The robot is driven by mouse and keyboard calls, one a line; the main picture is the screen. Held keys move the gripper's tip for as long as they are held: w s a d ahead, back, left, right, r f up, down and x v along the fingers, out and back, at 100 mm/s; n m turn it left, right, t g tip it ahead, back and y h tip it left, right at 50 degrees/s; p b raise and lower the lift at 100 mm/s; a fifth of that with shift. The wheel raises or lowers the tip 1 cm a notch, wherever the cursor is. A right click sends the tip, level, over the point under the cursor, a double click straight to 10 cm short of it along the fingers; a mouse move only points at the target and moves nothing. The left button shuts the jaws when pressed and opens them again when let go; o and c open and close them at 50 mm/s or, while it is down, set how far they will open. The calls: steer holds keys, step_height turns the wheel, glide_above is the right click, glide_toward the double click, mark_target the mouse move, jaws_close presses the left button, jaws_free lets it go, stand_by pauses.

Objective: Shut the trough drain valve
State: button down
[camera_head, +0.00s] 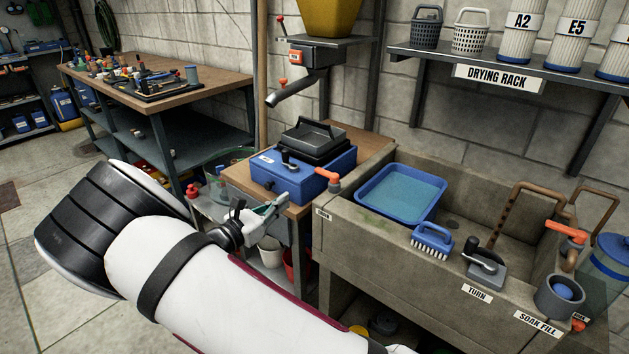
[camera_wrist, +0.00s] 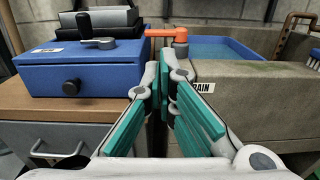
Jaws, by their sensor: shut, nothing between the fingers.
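The drain valve's orange lever (camera_head: 328,174) sits at the left end of the stone trough (camera_head: 350,240), by the blue box. In the wrist view the lever (camera_wrist: 160,33) lies level, pointing left from its upright orange pivot. A label reading DRAIN (camera_wrist: 203,87) is on the trough below it; its first letter is hidden by my finger. My gripper (camera_head: 279,202) is in front of the wooden bench, lower than the lever and apart from it. In the wrist view its teal-padded fingers (camera_wrist: 166,88) are shut and empty, with the lever beyond their tips.
A blue box (camera_head: 300,170) with a dark lever on top stands on the bench left of the valve. A blue tray (camera_head: 400,195), a blue brush (camera_head: 432,240) and a grey crank (camera_head: 485,262) are on the trough. Another orange lever (camera_head: 567,232) is at the right.

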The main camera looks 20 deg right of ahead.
mark_target(321, 174)
stand_by(0.3)
steer(key=b+x, duration=0.1)
steer(key=x, duration=1.3)
steer(key=shift+w+a+f+m+g+h+b, duration=0.1)
steer(key=shift+w+m+g+h+b, duration=0.15)
steer(key=shift+m+g+b, duration=0.4)
